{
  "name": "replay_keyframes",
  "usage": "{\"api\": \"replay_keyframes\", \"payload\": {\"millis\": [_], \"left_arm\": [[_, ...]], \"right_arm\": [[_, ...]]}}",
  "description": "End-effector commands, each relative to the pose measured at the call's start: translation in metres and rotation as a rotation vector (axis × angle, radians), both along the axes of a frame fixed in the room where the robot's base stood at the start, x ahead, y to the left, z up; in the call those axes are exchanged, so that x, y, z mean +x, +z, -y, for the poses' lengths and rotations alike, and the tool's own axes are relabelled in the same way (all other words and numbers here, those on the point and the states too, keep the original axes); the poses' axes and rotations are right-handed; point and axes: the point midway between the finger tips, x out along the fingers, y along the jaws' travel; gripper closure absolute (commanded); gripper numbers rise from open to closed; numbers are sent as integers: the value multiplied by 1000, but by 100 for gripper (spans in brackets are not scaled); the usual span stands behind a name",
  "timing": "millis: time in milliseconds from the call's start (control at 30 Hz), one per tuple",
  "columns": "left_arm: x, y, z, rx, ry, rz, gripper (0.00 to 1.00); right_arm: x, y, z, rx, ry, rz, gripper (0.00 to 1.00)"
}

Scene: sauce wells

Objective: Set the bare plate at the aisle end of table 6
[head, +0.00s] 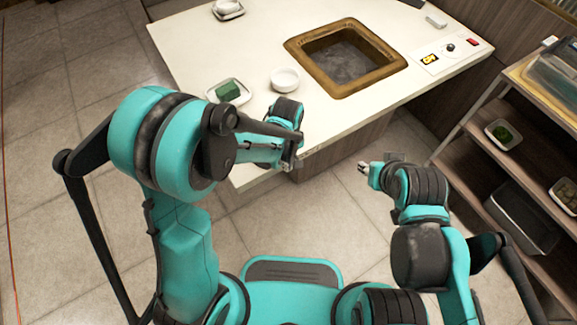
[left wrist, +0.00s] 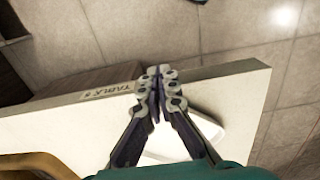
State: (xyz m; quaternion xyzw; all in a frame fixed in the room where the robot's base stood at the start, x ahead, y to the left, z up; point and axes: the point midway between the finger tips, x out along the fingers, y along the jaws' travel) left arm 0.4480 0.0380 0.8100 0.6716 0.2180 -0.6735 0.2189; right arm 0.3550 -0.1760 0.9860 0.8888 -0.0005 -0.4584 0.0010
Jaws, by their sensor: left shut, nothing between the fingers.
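A white plate (head: 243,97) with a green block (head: 228,89) on it lies on the pale table (head: 190,60), near its left edge. A small white bowl (head: 285,80) stands right of it. My left gripper (head: 289,160) is at the table's near edge, in front of the bowl, shut and empty. In the left wrist view its fingertips (left wrist: 160,72) meet above the table edge. A white dish (left wrist: 207,125) shows partly behind the fingers; I cannot tell which. My right gripper (head: 368,172) is over the floor; its opening is unclear. I see no clearly bare plate.
A "TABLE" label (left wrist: 105,91) is on the table edge; its number is hard to read. A brown-rimmed square well (head: 297,52) and a control panel (head: 452,50) are in the tabletop. Another dish (head: 228,12) is at the far left. A shelf rack (head: 470,160) stands right.

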Motion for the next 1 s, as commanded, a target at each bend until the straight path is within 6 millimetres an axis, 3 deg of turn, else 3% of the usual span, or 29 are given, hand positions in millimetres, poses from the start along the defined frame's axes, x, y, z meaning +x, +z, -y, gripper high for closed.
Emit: {"api": "replay_keyframes", "payload": {"millis": [200,400,1000], "left_arm": [[0,41,0,0,-1,0,100],[0,65,0,0,-1,0,100],[0,69,0,0,-1,0,100]], "right_arm": [[0,19,0,0,0,0,64],[0,29,0,0,0,0,64],[0,29,0,0,0,0,64]]}}
